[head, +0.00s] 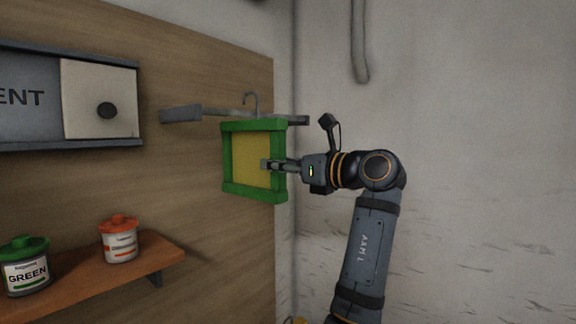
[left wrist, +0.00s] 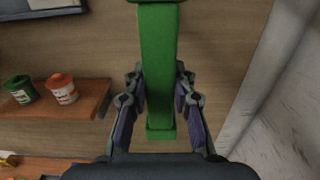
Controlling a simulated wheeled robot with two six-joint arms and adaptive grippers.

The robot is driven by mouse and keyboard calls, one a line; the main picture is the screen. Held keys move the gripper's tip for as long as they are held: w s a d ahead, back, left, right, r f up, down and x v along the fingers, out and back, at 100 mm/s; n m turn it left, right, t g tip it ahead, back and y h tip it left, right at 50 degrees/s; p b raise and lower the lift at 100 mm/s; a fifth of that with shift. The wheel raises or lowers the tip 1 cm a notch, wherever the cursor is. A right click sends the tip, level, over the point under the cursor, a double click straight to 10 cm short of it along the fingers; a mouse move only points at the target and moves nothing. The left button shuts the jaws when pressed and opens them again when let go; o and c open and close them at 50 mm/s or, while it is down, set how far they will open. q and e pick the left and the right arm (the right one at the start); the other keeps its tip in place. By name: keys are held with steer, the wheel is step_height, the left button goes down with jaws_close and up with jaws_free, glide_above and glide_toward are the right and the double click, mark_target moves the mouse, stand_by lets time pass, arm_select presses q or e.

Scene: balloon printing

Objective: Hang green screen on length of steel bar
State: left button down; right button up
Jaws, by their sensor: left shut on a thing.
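The green screen (head: 237,190) is a green square frame with a yellow mesh and a hook on top. It is upright in front of the wooden wall panel in the head view. My left gripper (head: 272,165) is shut on its right side bar. In the left wrist view the green bar (left wrist: 160,70) stands between the fingers of my left gripper (left wrist: 160,103). The steel bar (head: 225,112) is a grey bar on the wall panel, level with the top of the screen. The hook rises just above the bar; whether it rests on it I cannot tell. My right gripper is out of view.
A wooden shelf (head: 150,250) at lower left holds a green-lidded jar (head: 27,268) and an orange-lidded jar (head: 119,240). A grey sign panel (head: 30,100) is on the wall at upper left. A plain pale wall is at the right, with a hanging pipe (head: 358,45).

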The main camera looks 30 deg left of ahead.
mark_target(266, 188)
arm_select(q)
steer(key=a, duration=0.3)
steer(key=shift+w+a, duration=0.1)
steer(key=shift+a, duration=0.05)
steer(key=shift+a+f, duration=0.2)
steer(key=shift+a, duration=0.05)
steer(key=shift+f+b, duration=0.65)
steer(key=shift+f, duration=0.15)
steer(key=shift+d+f, duration=0.1)
steer(key=shift+f, duration=0.35)
steer(key=c, duration=1)
jaws_free()
steer(key=shift+c, duration=0.2)
steer(key=shift+d, duration=0.1)
